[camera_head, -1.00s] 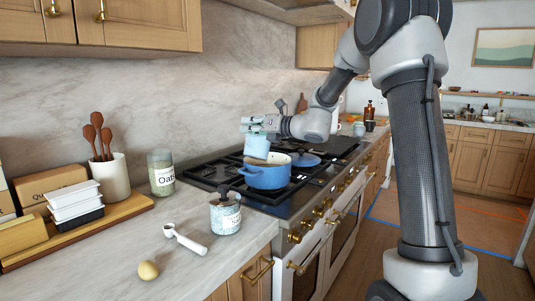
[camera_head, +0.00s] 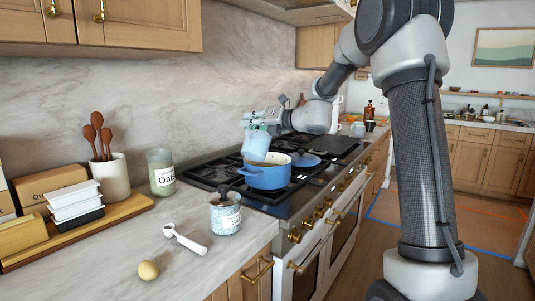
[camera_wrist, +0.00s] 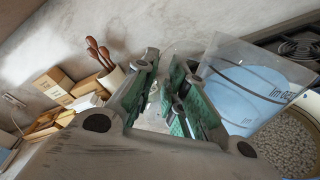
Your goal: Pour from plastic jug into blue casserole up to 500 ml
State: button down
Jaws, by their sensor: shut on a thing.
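The clear plastic jug (camera_head: 256,146) holds light blue liquid and is tilted above the blue casserole (camera_head: 268,177). My gripper (camera_head: 262,121) is shut on the jug, above the casserole. In the wrist view the jug (camera_wrist: 248,85) is right of my fingers (camera_wrist: 168,95), with printed marks partly readable and the liquid slanted inside. The casserole stands on the stove; its pale rim and speckled beige inside (camera_wrist: 285,142) show at the lower right of the wrist view. I cannot make out a stream or the level in the casserole.
A blue lid (camera_head: 304,159) lies on the stove behind the casserole. A lidded jar (camera_head: 225,215), a white scoop (camera_head: 185,239) and an egg (camera_head: 148,270) are on the near counter. An oats jar (camera_head: 161,173) and utensil crock (camera_head: 108,176) stand by the wall.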

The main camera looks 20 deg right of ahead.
jog(key=shift+r, duration=0.1)
jog(key=shift+w+d+r+m, duration=0.2)
jog(key=shift+w+d+m, duration=0.15)
jog(key=shift+m, duration=0.35)
jog(key=shift+w+d+r+m+g, duration=0.1)
jog(key=shift+w+d+m+g, duration=0.25)
jog(key=shift+m, duration=0.35)
jog(key=shift+w, duration=0.1)
jog(key=shift+w+d, duration=0.1)
jog(key=shift+w, duration=0.05)
dwell(0.4)
jog(key=shift+w+d+m, duration=0.15)
jog(key=shift+w+m, duration=0.05)
jog(key=shift+m, duration=0.3)
dwell(0.4)
